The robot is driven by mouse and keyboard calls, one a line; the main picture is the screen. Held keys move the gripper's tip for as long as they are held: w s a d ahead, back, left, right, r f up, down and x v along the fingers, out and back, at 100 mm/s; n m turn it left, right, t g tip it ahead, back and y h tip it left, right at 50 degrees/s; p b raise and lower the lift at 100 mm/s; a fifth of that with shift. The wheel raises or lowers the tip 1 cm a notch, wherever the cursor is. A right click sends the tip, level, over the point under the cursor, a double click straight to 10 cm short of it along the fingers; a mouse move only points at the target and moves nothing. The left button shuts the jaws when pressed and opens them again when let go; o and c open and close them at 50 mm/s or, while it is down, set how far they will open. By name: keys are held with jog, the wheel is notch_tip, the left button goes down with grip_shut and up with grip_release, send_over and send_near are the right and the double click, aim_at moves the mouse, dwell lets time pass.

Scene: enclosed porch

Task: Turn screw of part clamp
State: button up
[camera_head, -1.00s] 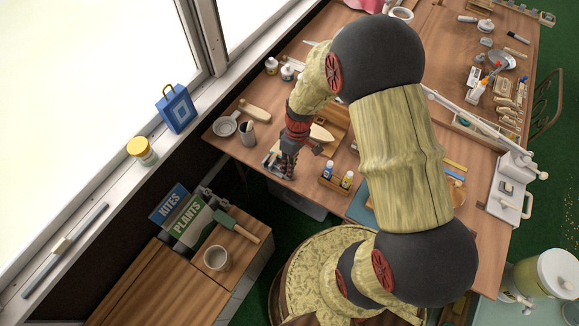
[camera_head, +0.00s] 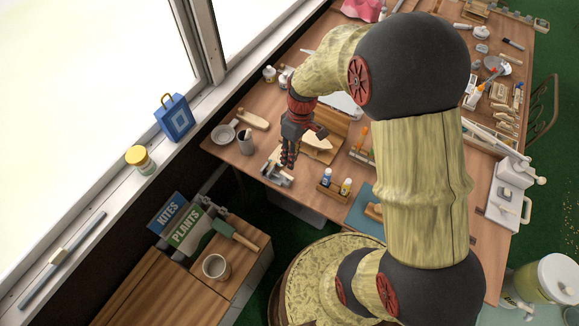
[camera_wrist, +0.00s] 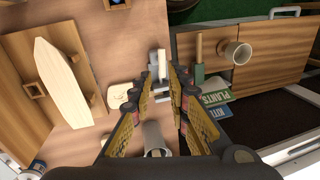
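The part clamp (camera_head: 276,176), a small grey metal device, sits at the near edge of the wooden workbench. In the wrist view the grey clamp (camera_wrist: 161,64) shows just beyond and between the fingertips. My gripper (camera_head: 289,163) points down above and slightly behind the clamp. In the wrist view my gripper (camera_wrist: 162,72) has its two fingers apart, with nothing held between them. I cannot tell whether a fingertip touches the clamp. The screw is too small to make out clearly.
A boat-shaped wooden piece (camera_wrist: 62,80) lies on a board beside the clamp. A cup (camera_head: 245,141) and a small dish (camera_head: 224,133) stand left of it. A bottle caddy (camera_head: 332,190) stands to the right. A lower cabinet (camera_head: 180,280) with a mug (camera_head: 215,267) is in front.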

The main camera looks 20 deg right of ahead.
jog(key=shift+w+d+r, duration=0.1)
jog(key=shift+d+r, duration=0.05)
jog(key=shift+r, duration=0.55)
jog(key=shift+w+d+r, duration=0.1)
jog(key=shift+r, duration=0.55)
jog(key=s+r+m+t, duration=0.2)
jog(key=s+r, duration=0.3)
jog(key=r, duration=0.3)
jog(key=s+a+r+m+t+h, duration=0.1)
jog(key=s+r+m+t, duration=0.1)
jog(key=s+r, duration=0.3)
jog(key=s+a+r+m+t, duration=0.1)
jog(key=s+r, duration=0.4)
jog(key=r, duration=0.6)
jog(key=shift+a+r+m+t+h, duration=0.2)
jog(key=shift+m+t+h, duration=0.3)
jog(key=shift+t, duration=0.4)
jog(key=shift+s+d, duration=0.1)
